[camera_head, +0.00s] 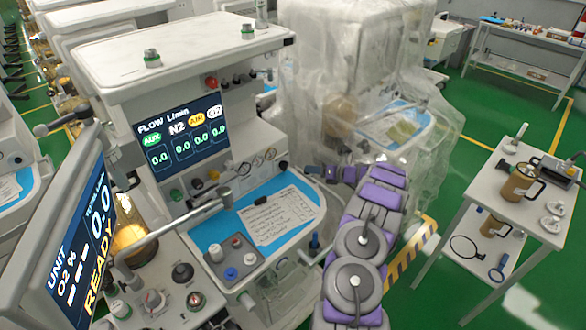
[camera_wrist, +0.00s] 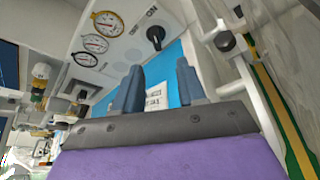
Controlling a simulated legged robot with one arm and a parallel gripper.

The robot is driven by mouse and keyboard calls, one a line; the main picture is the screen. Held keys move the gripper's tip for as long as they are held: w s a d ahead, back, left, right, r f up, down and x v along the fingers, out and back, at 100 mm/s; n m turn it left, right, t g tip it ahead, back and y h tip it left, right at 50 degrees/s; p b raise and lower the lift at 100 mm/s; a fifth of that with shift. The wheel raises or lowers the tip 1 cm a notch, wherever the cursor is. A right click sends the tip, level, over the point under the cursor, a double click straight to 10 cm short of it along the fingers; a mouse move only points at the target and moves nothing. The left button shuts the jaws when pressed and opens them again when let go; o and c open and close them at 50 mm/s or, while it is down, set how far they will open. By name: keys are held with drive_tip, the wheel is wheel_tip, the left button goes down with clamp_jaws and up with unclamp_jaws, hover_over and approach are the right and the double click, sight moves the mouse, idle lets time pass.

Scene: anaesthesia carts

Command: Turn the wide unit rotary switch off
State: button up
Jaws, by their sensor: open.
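The wide unit (camera_head: 200,120) is a white anaesthesia machine with a lit flow screen. Its black rotary switch (camera_head: 283,165) sits at the right end of the front panel, beyond a row of round gauges. In the wrist view the rotary switch (camera_wrist: 155,36) shows as a dark knob with a handle, close to an "ON" label; its exact setting is hard to read. My gripper (camera_head: 313,171) is just right of the switch in the head view. In the wrist view my gripper (camera_wrist: 158,80) has its two blue-grey fingers apart, empty, pointing towards the panel and clear of the switch.
A blue worktop with a paper sheet (camera_head: 275,218) lies below the panel. A tilted monitor (camera_head: 75,245) stands at the front left. A plastic-draped machine (camera_head: 345,70) stands behind my arm. A white trolley (camera_head: 485,190) with mugs is at right, with green floor between.

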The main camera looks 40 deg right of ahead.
approach(287, 166)
drive_tip(key=x, duration=0.2)
drive_tip(key=shift+w+a+b, duration=0.25)
drive_tip(key=shift+a+b, duration=0.05)
drive_tip(key=shift+b, duration=0.1)
drive_tip(key=w, duration=0.1)
drive_tip(key=w+f, duration=0.1)
drive_tip(key=w, duration=0.1)
drive_tip(key=w+f, duration=0.1)
drive_tip(key=shift+w+d+f+b, duration=0.15)
drive_tip(key=shift+w+b, duration=0.2)
drive_tip(key=shift+w, duration=0.05)
drive_tip(key=shift+w+a, duration=0.15)
drive_tip(key=shift+a, duration=0.05)
drive_tip(key=shift+a+r, duration=0.25)
drive_tip(key=shift+a, duration=0.3)
drive_tip(key=shift+d+f, duration=0.15)
drive_tip(key=shift+d, duration=0.3)
drive_tip(key=c, duration=0.5)
drive_tip(key=shift+c, duration=0.8)
drive_tip(key=shift+a, duration=0.25)
clamp_jaws()
